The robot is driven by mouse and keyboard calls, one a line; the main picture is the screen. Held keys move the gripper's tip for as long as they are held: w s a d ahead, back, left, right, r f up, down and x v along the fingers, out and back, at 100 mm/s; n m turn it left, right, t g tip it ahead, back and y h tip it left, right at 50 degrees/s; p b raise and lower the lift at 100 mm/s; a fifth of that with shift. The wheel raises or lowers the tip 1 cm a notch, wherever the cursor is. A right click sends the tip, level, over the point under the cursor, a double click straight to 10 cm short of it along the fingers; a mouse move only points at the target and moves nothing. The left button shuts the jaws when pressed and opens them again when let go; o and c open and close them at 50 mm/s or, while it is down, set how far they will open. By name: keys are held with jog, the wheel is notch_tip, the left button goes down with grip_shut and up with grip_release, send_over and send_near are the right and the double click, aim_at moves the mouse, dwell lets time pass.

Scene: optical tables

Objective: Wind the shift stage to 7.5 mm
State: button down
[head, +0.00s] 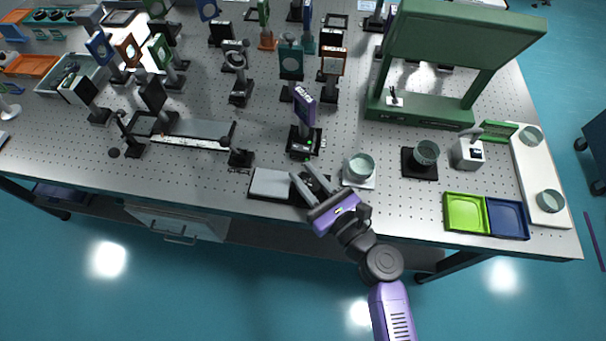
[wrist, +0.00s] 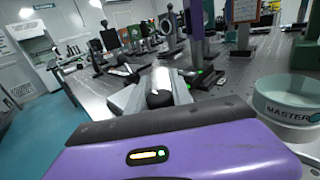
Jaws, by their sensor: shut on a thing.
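A black stage (head: 304,142) with a small green light stands near the front edge of the table in the head view. A tilted purple-framed display (head: 303,105) stands above it, with light marks too small to read. My gripper (head: 301,175) reaches in from the front, just in front of the stage. In the wrist view my gripper (wrist: 156,92) has its two grey fingers on either side of a dark round knob (wrist: 159,98), shut on it. The stage's green light (wrist: 191,86) shows just beyond. The knob's link to the stage is partly hidden by the fingers.
A pale green bowl (head: 359,166) on a white plate stands close right of my gripper; it looms at right in the wrist view (wrist: 288,105). A light flat pad (head: 273,183) lies to the left. Several mounted optics stand behind. The green and blue trays (head: 465,213) are farther right.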

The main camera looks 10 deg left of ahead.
aim_at(316, 193)
jog(key=m+t+h, duration=0.1)
jog(key=m+t+h+b, duration=0.1)
jog(key=shift+w+d+f+h, duration=0.1)
jog(key=shift+d+h, duration=0.1)
jog(key=shift+h, duration=0.1)
jog(key=shift+w+d+m+t+h+b, duration=0.2)
jog(key=shift+m+t+h+b, duration=0.3)
jog(key=shift+m+h, duration=0.4)
jog(key=c, duration=1.1)
grip_release()
jog(key=shift+b+v, duration=0.65)
jog(key=shift+v, duration=3.3)
jog(key=shift+s, duration=0.1)
